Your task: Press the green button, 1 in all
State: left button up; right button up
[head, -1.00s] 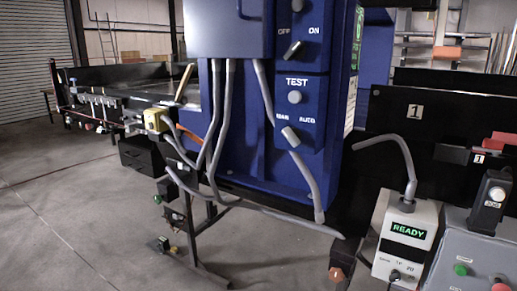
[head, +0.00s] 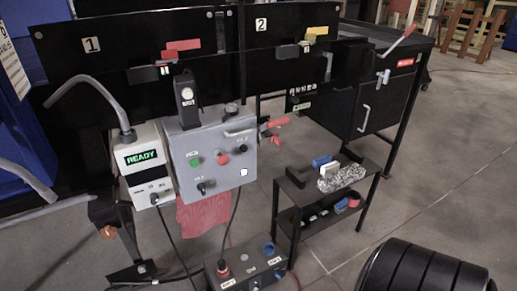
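The green button (head: 195,162) is a small round button on the front of a grey control box (head: 222,180), left of centre in the head view. A red button (head: 222,159) sits to its right on the same panel. A black knob (head: 203,188) is below it and another dark knob (head: 243,147) is at the upper right. Neither of my grippers is in view, and nothing covers the green button.
A white unit reading READY (head: 141,157) stands left of the box. A black handheld device (head: 186,92) stands above it. A low shelf (head: 290,187) is to the right. A black ribbed shape (head: 425,270), unclear to me, fills the bottom right.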

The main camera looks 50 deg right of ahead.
aim_at(194, 163)
jog(key=z, duration=1.15)
